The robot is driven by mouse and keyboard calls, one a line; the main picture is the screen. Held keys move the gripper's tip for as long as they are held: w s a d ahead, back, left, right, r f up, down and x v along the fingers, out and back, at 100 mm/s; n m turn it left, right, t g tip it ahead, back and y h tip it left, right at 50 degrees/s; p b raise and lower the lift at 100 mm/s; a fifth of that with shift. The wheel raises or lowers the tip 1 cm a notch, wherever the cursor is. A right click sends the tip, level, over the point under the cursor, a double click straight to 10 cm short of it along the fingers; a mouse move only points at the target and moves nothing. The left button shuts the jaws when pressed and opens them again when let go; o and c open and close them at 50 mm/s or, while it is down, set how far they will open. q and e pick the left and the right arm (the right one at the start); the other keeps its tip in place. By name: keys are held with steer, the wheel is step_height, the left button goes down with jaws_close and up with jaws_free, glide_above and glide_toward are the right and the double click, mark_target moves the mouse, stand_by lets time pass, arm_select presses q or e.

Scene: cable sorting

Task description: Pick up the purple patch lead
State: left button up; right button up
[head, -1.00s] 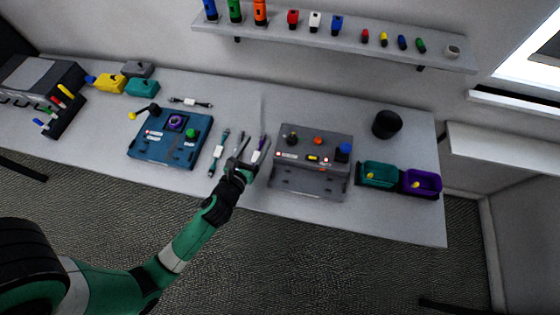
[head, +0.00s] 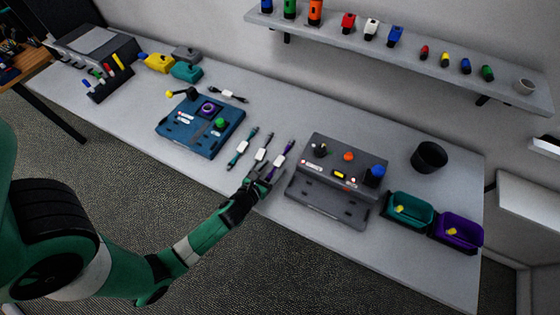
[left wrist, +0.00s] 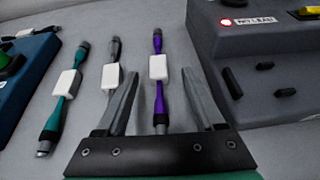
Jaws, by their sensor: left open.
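The purple patch lead (head: 282,158) lies on the table left of the grey control box, with a white tag around its middle. In the left wrist view the purple lead (left wrist: 158,92) runs lengthwise between the two fingers of my left gripper (left wrist: 160,90). My left gripper (head: 262,180) is open, with the lead between its fingers but not gripped. In the left wrist view the lead's near end is partly hidden by the gripper body. My right gripper is not in view.
A grey lead (head: 262,150) and a teal lead (head: 241,149) lie left of the purple one. A blue box (head: 200,125) stands further left. The grey control box (head: 338,180) stands close on the right. A teal bin (head: 408,212) and a purple bin (head: 457,231) are at the right.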

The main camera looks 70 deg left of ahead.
mark_target(279, 160)
arm_select(q)
steer(key=b+x, duration=0.1)
steer(key=x, duration=0.4)
steer(key=shift+a+f+b, duration=0.1)
steer(key=shift+a+b, duration=0.15)
steer(key=shift+b, duration=0.1)
jaws_close()
